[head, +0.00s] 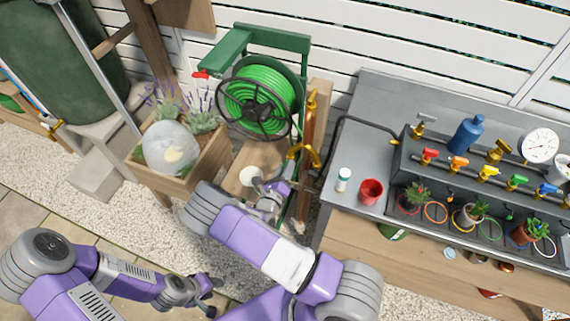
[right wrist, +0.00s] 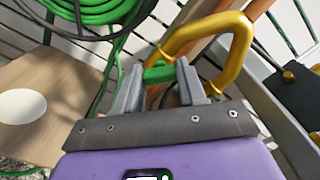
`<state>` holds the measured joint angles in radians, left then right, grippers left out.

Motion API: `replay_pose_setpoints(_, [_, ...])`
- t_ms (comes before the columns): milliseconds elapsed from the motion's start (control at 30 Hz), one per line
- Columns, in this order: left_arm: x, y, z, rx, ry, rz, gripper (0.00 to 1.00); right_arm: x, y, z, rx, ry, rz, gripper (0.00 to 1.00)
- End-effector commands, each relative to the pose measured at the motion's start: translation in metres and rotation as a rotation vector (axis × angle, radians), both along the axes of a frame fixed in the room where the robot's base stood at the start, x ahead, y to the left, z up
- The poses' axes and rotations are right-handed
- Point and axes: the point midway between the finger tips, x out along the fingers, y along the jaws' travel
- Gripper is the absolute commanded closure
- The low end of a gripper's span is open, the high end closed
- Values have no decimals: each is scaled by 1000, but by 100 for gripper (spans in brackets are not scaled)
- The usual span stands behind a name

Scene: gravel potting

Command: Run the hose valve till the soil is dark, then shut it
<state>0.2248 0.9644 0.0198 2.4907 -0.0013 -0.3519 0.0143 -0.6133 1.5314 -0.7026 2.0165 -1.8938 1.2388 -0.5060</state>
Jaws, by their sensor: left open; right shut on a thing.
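My right gripper (head: 272,196) is at the brass standpipe tap (head: 304,153) beside the hose reel. In the right wrist view its fingers (right wrist: 158,82) are shut on a small green handle (right wrist: 158,73), just in front of the curved brass pipe (right wrist: 215,35). The rest of the valve is hidden behind the fingers. The green hose (head: 260,95) is coiled on its reel. My left gripper (head: 207,292) is open and empty, low over the ground. A wooden planter (head: 190,180) with lavender stands left of the reel. I cannot make out its soil colour or any running water.
The grey bench (head: 345,150) at right carries a rack of coloured valves (head: 458,165), small potted plants (head: 415,196), a red cup (head: 370,191), a blue bottle (head: 467,134) and a dial (head: 540,146). A large green barrel (head: 55,65) stands at left. Gravel lies between.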

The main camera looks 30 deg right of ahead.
Motion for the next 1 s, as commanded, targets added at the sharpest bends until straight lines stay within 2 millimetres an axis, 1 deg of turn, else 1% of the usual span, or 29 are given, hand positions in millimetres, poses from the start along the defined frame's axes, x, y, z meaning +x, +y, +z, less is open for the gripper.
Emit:
replay_pose_setpoints(33, [0, 0, 7, 0, 0, 0, 57, -1, 0, 1, -28, 38, 1, 90])
replay_pose_setpoints(100, [0, 0, 12, 0, 0, 0, 57, -1, 0, 1, -71, 88, 1, 90])
replay_pose_setpoints(400, [0, 0, 27, 0, 0, 0, 57, -1, 0, 0, -253, 303, 0, 90])
replay_pose_setpoints(700, [0, 0, 36, 0, 0, 0, 57, -1, 0, -1, -403, 478, 1, 90])
replay_pose_setpoints(1000, [0, 0, 40, 0, 0, 0, 57, -1, 0, -2, -487, 577, 0, 90])
